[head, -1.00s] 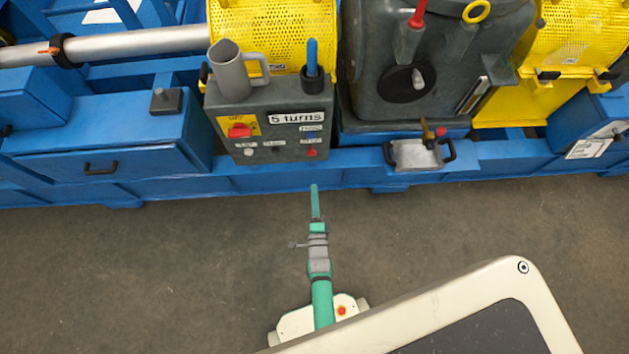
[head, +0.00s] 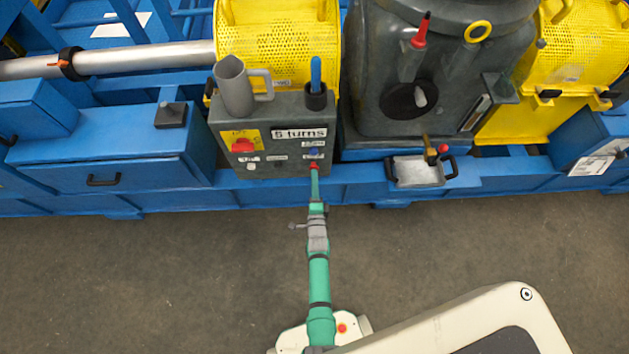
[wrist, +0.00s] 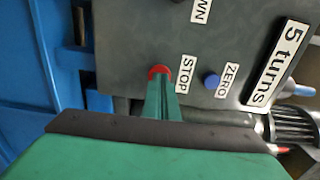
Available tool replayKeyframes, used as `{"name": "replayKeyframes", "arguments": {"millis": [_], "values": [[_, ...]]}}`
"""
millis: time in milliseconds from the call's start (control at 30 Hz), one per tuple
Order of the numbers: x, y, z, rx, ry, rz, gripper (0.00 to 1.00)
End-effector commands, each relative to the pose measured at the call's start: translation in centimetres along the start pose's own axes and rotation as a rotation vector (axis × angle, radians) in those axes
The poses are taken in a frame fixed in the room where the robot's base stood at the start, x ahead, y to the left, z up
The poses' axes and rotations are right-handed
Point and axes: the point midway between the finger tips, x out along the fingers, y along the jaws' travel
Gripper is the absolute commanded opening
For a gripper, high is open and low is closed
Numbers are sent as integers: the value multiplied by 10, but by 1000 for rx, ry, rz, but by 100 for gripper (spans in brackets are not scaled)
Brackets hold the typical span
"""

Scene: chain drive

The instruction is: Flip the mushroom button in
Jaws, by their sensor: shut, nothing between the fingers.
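The red mushroom button (wrist: 158,71) sits on the grey control box by the STOP label (wrist: 187,73). In the head view a bit of its red (head: 314,166) shows at the lower right of the box (head: 222,127). My green gripper (wrist: 161,84) is shut and empty. Its fingertips are right at the button and cover its lower part in the wrist view; they appear to touch it, but I cannot tell whether the button is pressed in. In the head view the gripper (head: 314,173) reaches up to the box's lower edge.
A blue button (wrist: 212,80) by the ZERO label is close beside the red one. A red switch (head: 243,146) is at the box's left. A grey mug (head: 235,88) and a cup with a blue handle (head: 316,97) stand on top.

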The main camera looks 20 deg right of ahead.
Motion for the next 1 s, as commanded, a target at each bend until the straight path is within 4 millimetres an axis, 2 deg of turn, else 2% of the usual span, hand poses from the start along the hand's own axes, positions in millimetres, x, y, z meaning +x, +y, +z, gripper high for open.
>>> {"name": "replayKeyframes", "arguments": {"millis": [233, 400, 533, 833, 1000], "values": [[3, 0, 0, 0, -1, -1, 0], [19, -1, 0, 0, -1, -2, 0], [25, -2, 0, 0, 0, -2, 0], [25, -5, 0, 0, 0, -8, 0], [13, -4, 2, 1, -2, -6, 0]]}}
